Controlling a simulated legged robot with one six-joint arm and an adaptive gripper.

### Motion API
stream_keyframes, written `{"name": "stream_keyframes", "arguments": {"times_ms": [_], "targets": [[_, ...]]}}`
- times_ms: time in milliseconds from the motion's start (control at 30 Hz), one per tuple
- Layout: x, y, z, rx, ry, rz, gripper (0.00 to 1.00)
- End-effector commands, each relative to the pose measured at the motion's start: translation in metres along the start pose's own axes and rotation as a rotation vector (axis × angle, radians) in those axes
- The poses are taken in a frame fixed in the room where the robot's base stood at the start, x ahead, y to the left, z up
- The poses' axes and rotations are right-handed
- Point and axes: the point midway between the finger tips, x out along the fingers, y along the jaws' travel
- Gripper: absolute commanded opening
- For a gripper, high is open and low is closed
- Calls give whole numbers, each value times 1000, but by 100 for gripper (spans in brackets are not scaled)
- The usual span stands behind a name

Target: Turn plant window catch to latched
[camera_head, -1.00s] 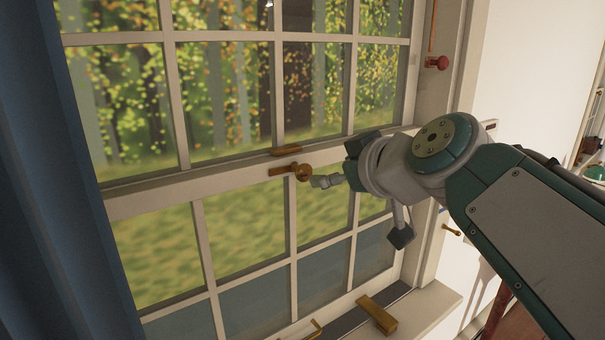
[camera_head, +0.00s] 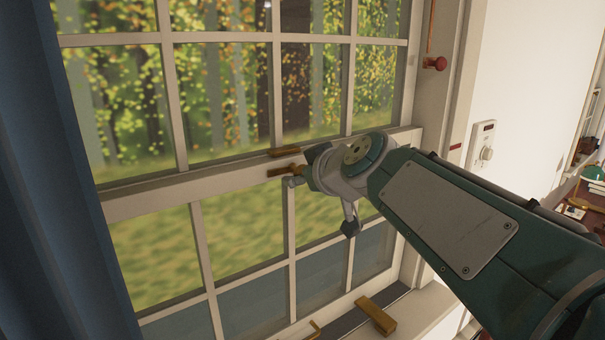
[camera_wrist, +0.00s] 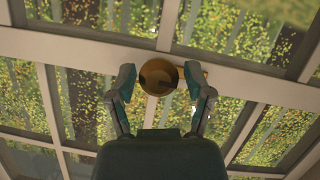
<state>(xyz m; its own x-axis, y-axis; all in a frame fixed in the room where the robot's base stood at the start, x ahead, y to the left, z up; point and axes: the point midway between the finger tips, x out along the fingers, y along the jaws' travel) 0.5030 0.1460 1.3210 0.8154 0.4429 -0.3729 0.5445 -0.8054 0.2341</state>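The brass window catch (camera_head: 284,171) sits on the white meeting rail of the sash window, with its lever pointing left in the head view. A brass keeper (camera_head: 285,151) lies just above it. In the wrist view the catch's round brass knob (camera_wrist: 157,77) is between the two fingers of my gripper (camera_wrist: 160,70). The fingers are open, one on each side of the knob, with visible gaps. In the head view my gripper (camera_head: 294,182) is at the catch's right end, and my wrist hides part of the knob.
A blue curtain (camera_head: 60,180) hangs at the left. A brass piece (camera_head: 376,316) lies on the sill below. A red knob (camera_head: 436,63) is on the frame at the upper right. A white dial box (camera_head: 483,146) is on the right wall.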

Motion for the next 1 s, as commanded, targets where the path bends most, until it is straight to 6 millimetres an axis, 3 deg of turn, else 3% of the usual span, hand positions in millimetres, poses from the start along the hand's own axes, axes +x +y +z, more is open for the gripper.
{"name": "stream_keyframes", "arguments": {"times_ms": [33, 100, 567, 1000], "targets": [[0, 0, 0, 0, 0, 0, 23], [0, 0, 0, 0, 0, 0, 0], [0, 0, 1, 55, -2, -23, 0], [1, 2, 2, 371, -3, -154, 0]]}}
